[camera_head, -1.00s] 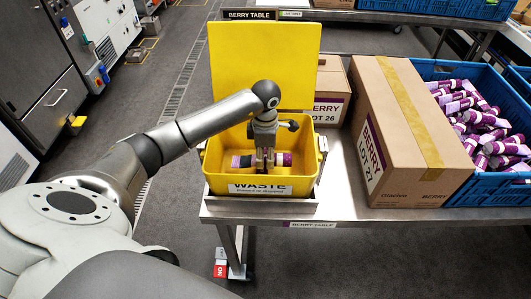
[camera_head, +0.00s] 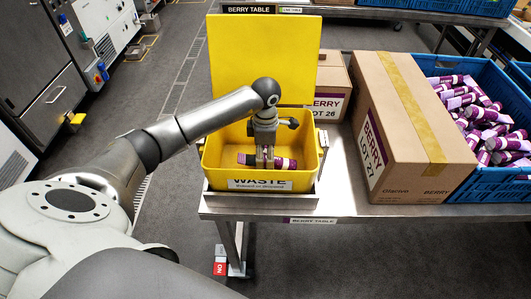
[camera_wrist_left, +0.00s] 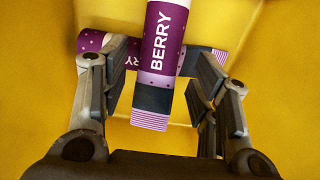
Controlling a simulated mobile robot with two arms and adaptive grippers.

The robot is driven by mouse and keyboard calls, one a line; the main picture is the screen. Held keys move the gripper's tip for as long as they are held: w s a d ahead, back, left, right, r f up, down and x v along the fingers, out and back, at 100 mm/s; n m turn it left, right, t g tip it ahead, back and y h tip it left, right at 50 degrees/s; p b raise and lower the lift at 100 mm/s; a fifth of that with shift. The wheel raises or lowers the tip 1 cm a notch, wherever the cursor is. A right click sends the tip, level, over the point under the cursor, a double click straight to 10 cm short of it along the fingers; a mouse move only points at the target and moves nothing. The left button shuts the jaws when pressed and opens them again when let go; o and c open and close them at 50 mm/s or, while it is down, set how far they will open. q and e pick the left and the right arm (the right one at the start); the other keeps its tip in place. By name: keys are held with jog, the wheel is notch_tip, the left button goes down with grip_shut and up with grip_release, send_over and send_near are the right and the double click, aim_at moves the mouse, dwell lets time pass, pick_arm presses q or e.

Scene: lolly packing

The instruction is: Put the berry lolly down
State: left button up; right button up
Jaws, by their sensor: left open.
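The berry lolly (camera_wrist_left: 160,48), purple and white with a dark band and striped end, lies in the yellow waste bin (camera_head: 215,170). In the left wrist view it sits between my spread fingers, with a gap on each side. A second berry lolly (camera_wrist_left: 116,52) lies crosswise beneath it, partly hidden. My left gripper (camera_head: 265,164) points down inside the bin and is open; it also shows in the left wrist view (camera_wrist_left: 160,95). In the head view fingers hide part of the lollies. My right gripper is not in view.
The bin's yellow lid (camera_head: 262,58) stands up behind my arm. To the right are a berry carton (camera_head: 415,150), a smaller carton (camera_head: 332,80) and a blue crate (camera_head: 490,190) of lollies. The steel table (camera_head: 345,190) has a narrow clear strip between bin and carton.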

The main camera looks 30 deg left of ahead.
aim_at(265, 157)
pick_arm(q)
jog(key=shift+r+p, duration=0.45)
jog(key=shift+p, duration=0.05)
jog(key=shift+r+p, duration=0.4)
jog(key=shift+w+r+b, duration=0.1)
jog(key=shift+r+b, duration=0.6)
jog(key=shift+b, duration=0.2)
notch_tip(265, 157, up, 10)
jog(key=b, duration=0.3)
